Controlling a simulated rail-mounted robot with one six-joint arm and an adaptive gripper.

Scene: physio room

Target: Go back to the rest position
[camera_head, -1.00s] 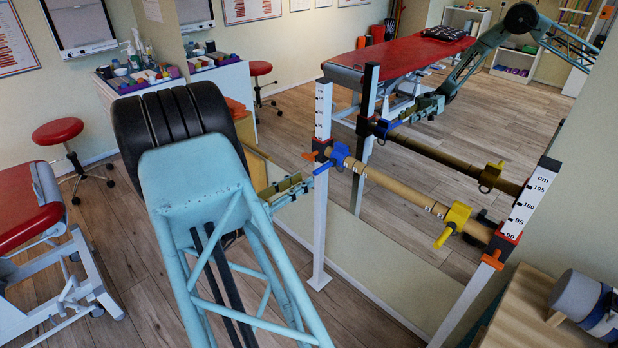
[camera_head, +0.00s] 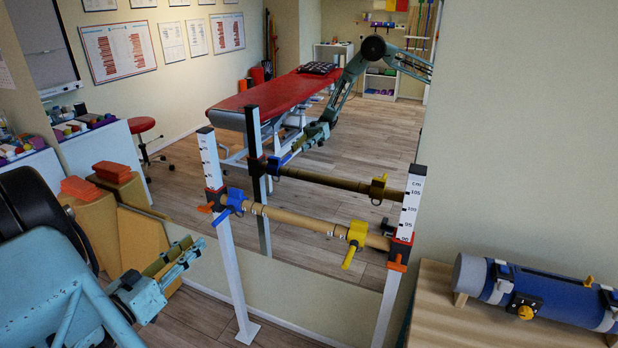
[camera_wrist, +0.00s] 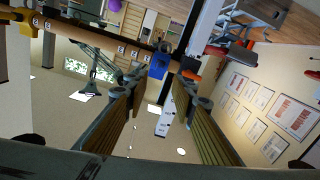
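My gripper (camera_head: 186,252) is at the lower left of the head view, left of and below the blue clamp (camera_head: 232,200) on the wooden bar (camera_head: 290,218), with a visible gap to it. In the wrist view my gripper (camera_wrist: 158,88) has its two ribbed fingers spread apart with nothing held between them. Beyond the fingers the blue clamp (camera_wrist: 159,66) and the bar (camera_wrist: 105,42) show. The bar lies across two white posts with height scales. A yellow clamp (camera_head: 356,235) sits near its right end.
A mirror (camera_head: 330,150) behind the bar reflects the rack, my arm and a red treatment couch. A wooden table (camera_head: 440,308) with a blue roller device (camera_head: 540,290) stands at right. Wooden boxes (camera_head: 142,240) stand behind my gripper. Some floor shows left of the left post.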

